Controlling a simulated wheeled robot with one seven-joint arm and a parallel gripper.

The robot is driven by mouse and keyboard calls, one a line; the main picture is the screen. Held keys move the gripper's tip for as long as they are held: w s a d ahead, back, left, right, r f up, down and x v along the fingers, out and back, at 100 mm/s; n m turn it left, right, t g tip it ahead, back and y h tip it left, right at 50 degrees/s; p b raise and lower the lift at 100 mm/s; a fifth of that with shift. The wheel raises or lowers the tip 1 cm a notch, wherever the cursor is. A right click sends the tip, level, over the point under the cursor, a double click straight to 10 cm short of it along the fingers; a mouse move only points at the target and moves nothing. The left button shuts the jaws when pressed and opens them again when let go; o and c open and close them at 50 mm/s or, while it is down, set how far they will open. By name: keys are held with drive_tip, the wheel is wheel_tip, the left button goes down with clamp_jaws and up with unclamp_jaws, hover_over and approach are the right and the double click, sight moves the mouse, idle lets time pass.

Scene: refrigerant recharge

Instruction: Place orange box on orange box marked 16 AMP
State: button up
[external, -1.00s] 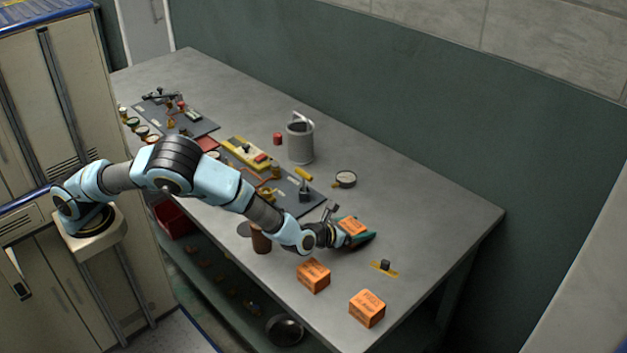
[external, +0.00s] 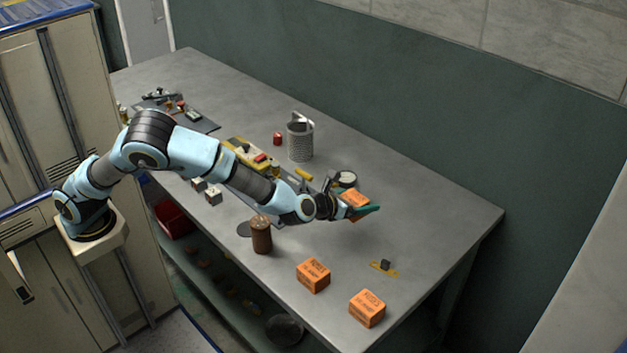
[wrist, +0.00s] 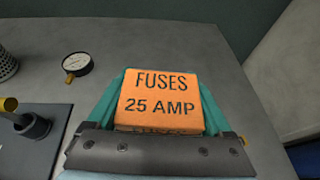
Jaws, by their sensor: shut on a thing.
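My gripper (external: 366,207) is shut on an orange box (external: 353,199), holding it above the table. In the wrist view this box (wrist: 160,100) reads "FUSES 25 AMP" and sits between my two green fingers. Two more orange boxes stand on the table near its front right: one orange box (external: 313,276) nearer the middle and one orange box (external: 367,308) close to the front edge. Both have dark print on top, too small to read, so I cannot tell which is marked 16 AMP. Both are below and apart from my gripper.
A small dark part on a yellow base (external: 385,266) lies right of the two boxes. A brown cylinder (external: 261,235) stands near the front edge. A round gauge (wrist: 76,64) and a perforated grey canister (external: 300,140) are farther back. The table's right end (external: 450,220) is clear.

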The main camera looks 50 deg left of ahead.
wheel_tip(320, 180, up, 16)
drive_tip(key=r, duration=0.1)
drive_tip(key=m+g+h, duration=1.2)
drive_tip(key=m+g, duration=0.1)
drive_tip(key=m, duration=0.4)
hover_over(373, 302)
wheel_tip(373, 302, down, 17)
drive_tip(key=shift+f, duration=0.15)
wheel_tip(373, 302, down, 4)
drive_tip(key=shift+f+p, duration=0.1)
drive_tip(key=shift+p, duration=0.4)
drive_tip(key=shift+f+b, duration=0.25)
drive_tip(key=shift+b, duration=0.1)
